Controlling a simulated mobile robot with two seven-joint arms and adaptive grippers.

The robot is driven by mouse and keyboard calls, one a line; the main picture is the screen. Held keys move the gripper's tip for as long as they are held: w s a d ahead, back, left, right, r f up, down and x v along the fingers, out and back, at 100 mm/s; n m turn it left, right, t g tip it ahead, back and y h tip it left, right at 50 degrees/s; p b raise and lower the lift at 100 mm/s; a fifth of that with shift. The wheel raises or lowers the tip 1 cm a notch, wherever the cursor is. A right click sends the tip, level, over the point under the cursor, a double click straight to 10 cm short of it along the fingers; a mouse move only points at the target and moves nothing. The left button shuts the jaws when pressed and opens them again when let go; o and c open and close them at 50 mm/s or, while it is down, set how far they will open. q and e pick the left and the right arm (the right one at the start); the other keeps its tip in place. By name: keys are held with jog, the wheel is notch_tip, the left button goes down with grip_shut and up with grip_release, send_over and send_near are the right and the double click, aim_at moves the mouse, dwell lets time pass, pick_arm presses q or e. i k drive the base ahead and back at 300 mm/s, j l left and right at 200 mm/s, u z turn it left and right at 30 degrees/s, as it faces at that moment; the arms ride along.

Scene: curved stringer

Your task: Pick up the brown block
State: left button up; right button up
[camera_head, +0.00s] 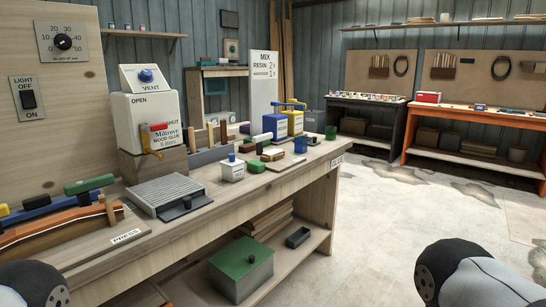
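I cannot tell for certain which brown piece is the task's block. Neither of my grippers is in view. Only parts of my arms show at the lower left and lower right corners, away from the block.
A white glue dispenser (128,112), a grey ribbed plate (166,192) and an orange-brown curved piece in a press (62,233) stand on the bench's left. A green-lidded box (241,268) sits on the lower shelf. The floor to the right is open.

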aim_at(248, 148)
jog(key=i+l+u, duration=0.15)
jog(key=i+l, duration=0.45)
jog(key=i+l+u, duration=0.15)
jog(key=i+l, duration=0.35)
jog(key=l, duration=0.15)
